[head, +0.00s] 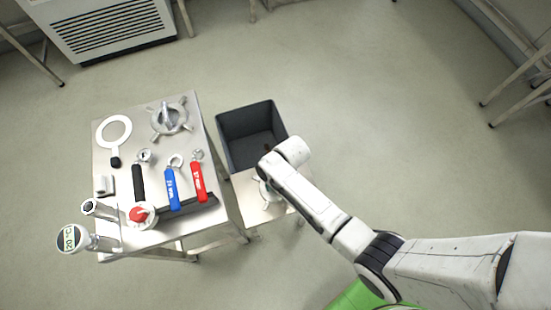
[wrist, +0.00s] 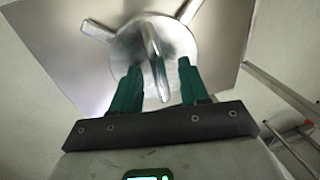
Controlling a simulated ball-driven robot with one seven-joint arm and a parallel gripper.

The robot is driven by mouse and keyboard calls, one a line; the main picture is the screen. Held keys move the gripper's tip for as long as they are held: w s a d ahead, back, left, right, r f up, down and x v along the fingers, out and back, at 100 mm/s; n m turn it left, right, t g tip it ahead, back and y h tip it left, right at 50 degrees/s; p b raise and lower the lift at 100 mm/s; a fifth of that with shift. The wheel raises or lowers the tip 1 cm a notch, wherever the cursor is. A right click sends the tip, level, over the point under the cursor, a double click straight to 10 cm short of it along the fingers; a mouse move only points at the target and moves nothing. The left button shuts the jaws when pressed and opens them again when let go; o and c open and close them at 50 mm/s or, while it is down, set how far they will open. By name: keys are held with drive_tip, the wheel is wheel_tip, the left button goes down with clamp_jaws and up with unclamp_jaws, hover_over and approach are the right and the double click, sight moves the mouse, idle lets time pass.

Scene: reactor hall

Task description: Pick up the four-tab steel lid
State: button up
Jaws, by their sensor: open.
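In the wrist view a round steel lid (wrist: 125,48) with an upright bar handle (wrist: 155,68) lies on a bare metal top. Two of its tabs show; the rest is hidden by my gripper, so I cannot count them. My gripper (wrist: 159,74) is open, with one green finger on each side of the handle. In the head view this lid (head: 266,194) is mostly hidden under my arm, on the small steel stand (head: 246,206). Another round steel lid (head: 159,122) with several tabs and a handle lies at the back of the larger table.
A dark open bin (head: 226,135) stands behind the stand.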

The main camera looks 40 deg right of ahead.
drive_tip(key=shift+c, duration=0.4)
clamp_jaws()
